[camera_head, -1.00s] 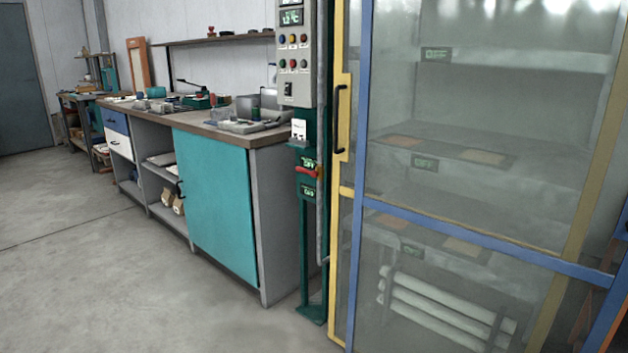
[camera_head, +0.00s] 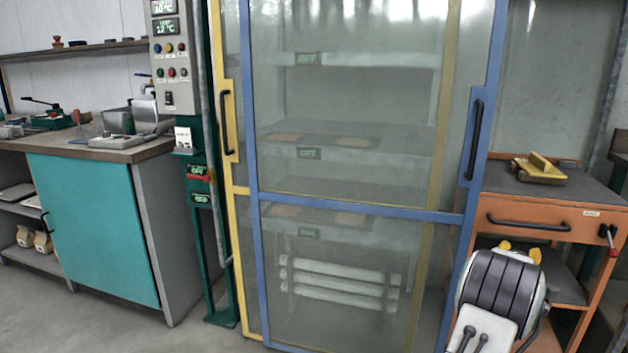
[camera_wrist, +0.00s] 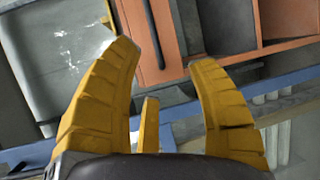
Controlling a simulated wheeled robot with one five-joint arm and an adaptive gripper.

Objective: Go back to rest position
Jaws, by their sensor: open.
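The arm is in front of the orange cart (camera_head: 545,232) and right of the glass-doored booth. The cart's orange front also shows tilted beyond the fingers in the wrist view (camera_wrist: 288,17).
The glass booth (camera_head: 472,190) with blue and yellow frames is shut, close ahead. A control box (camera_head: 172,95) and a teal-fronted workbench (camera_head: 95,230) stand left. A yellow tool (camera_head: 538,170) lies on the cart. Grey floor (camera_head: 90,325) is clear at lower left.

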